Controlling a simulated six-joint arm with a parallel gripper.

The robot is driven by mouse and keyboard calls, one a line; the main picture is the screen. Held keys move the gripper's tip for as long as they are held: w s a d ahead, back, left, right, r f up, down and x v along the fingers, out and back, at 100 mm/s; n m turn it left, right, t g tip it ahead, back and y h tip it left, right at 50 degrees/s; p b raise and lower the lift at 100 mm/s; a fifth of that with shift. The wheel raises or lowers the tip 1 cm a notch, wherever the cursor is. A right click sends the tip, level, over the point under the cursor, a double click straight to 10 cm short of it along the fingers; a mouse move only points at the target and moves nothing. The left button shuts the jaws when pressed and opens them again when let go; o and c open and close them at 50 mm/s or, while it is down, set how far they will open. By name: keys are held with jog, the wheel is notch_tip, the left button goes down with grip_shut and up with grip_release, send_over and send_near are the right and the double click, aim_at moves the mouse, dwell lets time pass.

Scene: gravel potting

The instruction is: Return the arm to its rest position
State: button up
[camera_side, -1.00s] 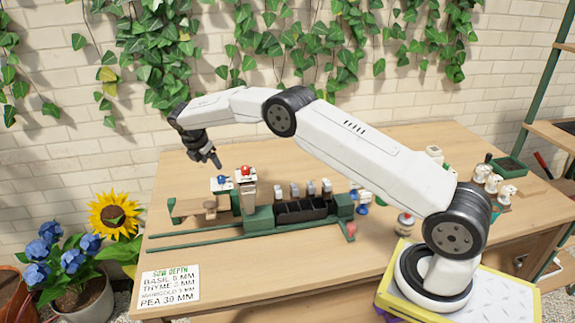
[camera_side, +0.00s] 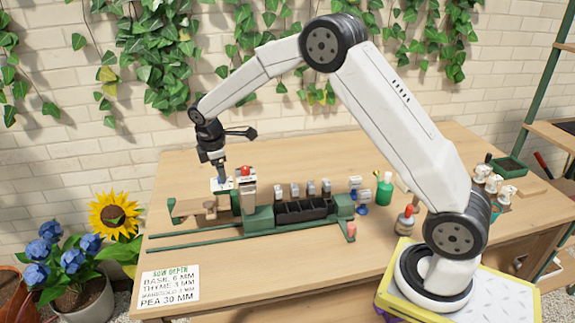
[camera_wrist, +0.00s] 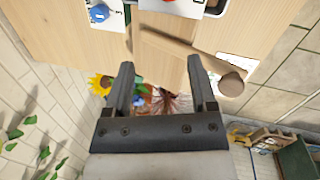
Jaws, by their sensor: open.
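My gripper (camera_side: 218,170) hangs from the raised white arm at the left of the side view, above the back left part of the wooden table. Its fingertips point down near the white card with the blue item; I cannot tell whether they touch it. In the wrist view my gripper (camera_wrist: 160,75) shows two dark fingers spread apart with nothing between them. Past them lie the table's edge, a wooden piece with a round knob (camera_wrist: 231,84), and the floor.
A green rail fixture (camera_side: 258,220) with a black tray (camera_side: 300,211) stands mid-table. A red knob (camera_side: 244,170) tops a post beside my gripper. A green bottle (camera_side: 384,190) and another bottle (camera_side: 405,219) stand to the right. A sowing-depth card (camera_side: 170,287) lies front left.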

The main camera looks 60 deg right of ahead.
jog(key=s+a+m, duration=0.1)
jog(key=s+m, duration=0.2)
jog(key=s, duration=0.5)
jog(key=s+a+m+t+y, duration=0.1)
jog(key=s+m, duration=0.3)
jog(key=s, duration=0.5)
jog(key=s+a+m+y, duration=0.1)
jog(key=s+a+m, duration=0.2)
jog(key=s, duration=0.6)
jog(key=shift+a+m+t, duration=0.25)
jog(key=shift+m+t, duration=0.05)
jog(key=shift+m, duration=0.4)
jog(key=shift+w, duration=0.15)
jog(key=shift+c, duration=0.2)
